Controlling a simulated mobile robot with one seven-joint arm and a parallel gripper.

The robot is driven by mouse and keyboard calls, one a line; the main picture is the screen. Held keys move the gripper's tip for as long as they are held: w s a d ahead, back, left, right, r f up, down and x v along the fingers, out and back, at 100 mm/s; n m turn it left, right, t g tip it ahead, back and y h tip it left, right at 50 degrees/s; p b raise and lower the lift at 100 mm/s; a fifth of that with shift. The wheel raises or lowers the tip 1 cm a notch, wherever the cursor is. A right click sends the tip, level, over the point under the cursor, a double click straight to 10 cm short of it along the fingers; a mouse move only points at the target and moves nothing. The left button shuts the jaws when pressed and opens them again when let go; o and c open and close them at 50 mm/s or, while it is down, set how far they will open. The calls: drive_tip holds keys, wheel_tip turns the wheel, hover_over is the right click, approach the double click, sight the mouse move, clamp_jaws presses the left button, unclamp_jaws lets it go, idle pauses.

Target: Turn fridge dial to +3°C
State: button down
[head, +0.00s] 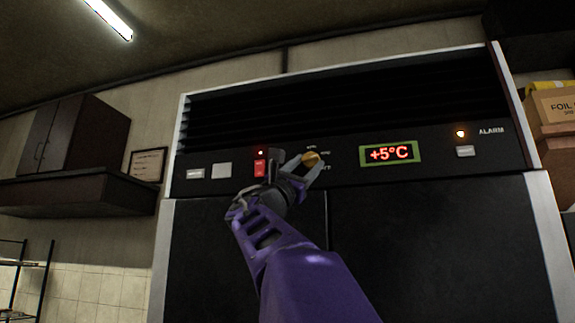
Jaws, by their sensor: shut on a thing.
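The fridge (250,235) fills the middle of the head view, with a black control panel across its upper part. A small yellow-orange dial (311,158) sits on the panel, left of the display. My gripper (309,166) is at the dial, its fingers shut on it. The fingers and wrist hide part of the dial and some of the markings around it, and the dial's pointer cannot be made out. The green-framed display (390,153) reads +5°C in red.
A lit red switch (260,168) is just left of my gripper. An orange alarm lamp (460,133) glows above a pale button (465,151) at right. A dark wall cabinet (75,140) hangs at left. Cardboard boxes (556,110) are stacked at the right edge.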

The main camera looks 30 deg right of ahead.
drive_tip(key=m+g+p, duration=0.1)
drive_tip(key=m+g, duration=0.1)
drive_tip(key=m+g+p, duration=0.1)
drive_tip(key=m, duration=0.1)
drive_tip(key=r+m+g+p, duration=0.1)
drive_tip(key=m+g, duration=0.1)
drive_tip(key=shift+w+a+m+g+y, duration=0.25)
drive_tip(key=shift+w+m+g+y, duration=0.05)
drive_tip(key=shift+a+m+g+y+p, duration=0.1)
drive_tip(key=shift+m+g+y+p, duration=0.75)
drive_tip(key=shift+m+g, duration=1.05)
drive_tip(key=shift+m+t, duration=0.4)
drive_tip(key=shift+m, duration=0.1)
drive_tip(key=shift+c, duration=1.5)
unclamp_jaws()
drive_tip(key=shift+f, duration=0.1)
drive_tip(key=b+v, duration=0.3)
drive_tip(key=v, duration=1.4)
drive_tip(key=shift+a+r, duration=0.25)
drive_tip(key=shift+w, duration=0.1)
